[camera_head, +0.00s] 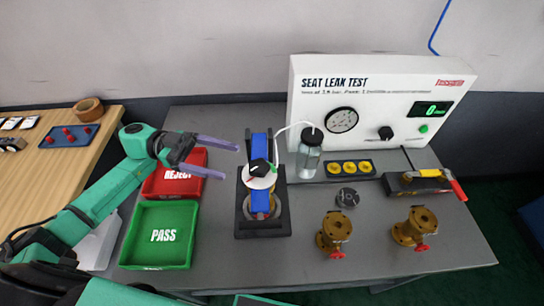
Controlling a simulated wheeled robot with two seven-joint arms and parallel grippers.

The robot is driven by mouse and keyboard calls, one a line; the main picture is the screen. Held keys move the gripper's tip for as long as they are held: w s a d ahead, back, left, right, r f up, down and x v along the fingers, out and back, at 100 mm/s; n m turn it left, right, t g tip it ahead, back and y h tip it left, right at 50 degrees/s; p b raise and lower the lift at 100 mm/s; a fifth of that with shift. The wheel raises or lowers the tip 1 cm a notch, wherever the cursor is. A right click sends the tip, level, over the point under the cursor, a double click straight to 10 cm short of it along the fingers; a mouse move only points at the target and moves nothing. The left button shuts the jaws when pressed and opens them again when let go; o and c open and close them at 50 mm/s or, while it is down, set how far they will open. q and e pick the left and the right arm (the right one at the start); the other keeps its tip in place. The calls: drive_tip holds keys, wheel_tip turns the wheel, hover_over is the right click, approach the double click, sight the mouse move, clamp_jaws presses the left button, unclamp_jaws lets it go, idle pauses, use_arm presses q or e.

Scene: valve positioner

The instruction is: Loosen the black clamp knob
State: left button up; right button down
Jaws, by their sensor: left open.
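The black clamp knob (259,167) sits on top of a white disc (259,180) on the blue-barred clamp fixture (245,217), near the middle of the grey bench. My left gripper (231,163) comes in from the left above the red tray. Its two long fingers are open and empty, with the tips pointing right toward the knob. The tips look a short way left of the knob in the picture and do not appear to touch it. My right gripper is not in view.
A red REJECT tray (170,184) and green PASS tray (157,263) lie left. A clear bottle (309,156) with a white hose stands right of the fixture, before the test panel (460,90). Brass valves (335,228) stand at the front right.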

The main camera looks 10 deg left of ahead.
sight(266, 165)
use_arm(q)
drive_tip(key=d+p, duration=0.1)
drive_tip(key=d, duration=0.2)
drive_tip(key=d+p, duration=0.1)
drive_tip(key=d, duration=0.3)
drive_tip(key=d+p, duration=0.1)
drive_tip(key=d, duration=0.3)
drive_tip(key=shift+s+d+r, duration=0.1)
drive_tip(key=shift+s+d, duration=0.05)
drive_tip(key=shift+s, duration=0.1)
drive_tip(key=shift+s+d, duration=0.1)
clamp_jaws()
drive_tip(key=n+t+p, duration=0.1)
drive_tip(key=t+p, duration=0.1)
drive_tip(key=n+t+p, duration=0.1)
drive_tip(key=t+p, duration=0.1)
drive_tip(key=n+t+p, duration=0.1)
drive_tip(key=p, duration=0.2)
drive_tip(key=shift+w+r+n+t+y, duration=0.3)
drive_tip(key=shift+w+r+n+t, duration=0.1)
drive_tip(key=shift+w+f+n+t+p, duration=0.15)
drive_tip(key=shift+n+t+p, duration=0.25)
drive_tip(key=shift+t, duration=0.2)
drive_tip(key=shift+f, duration=0.3)
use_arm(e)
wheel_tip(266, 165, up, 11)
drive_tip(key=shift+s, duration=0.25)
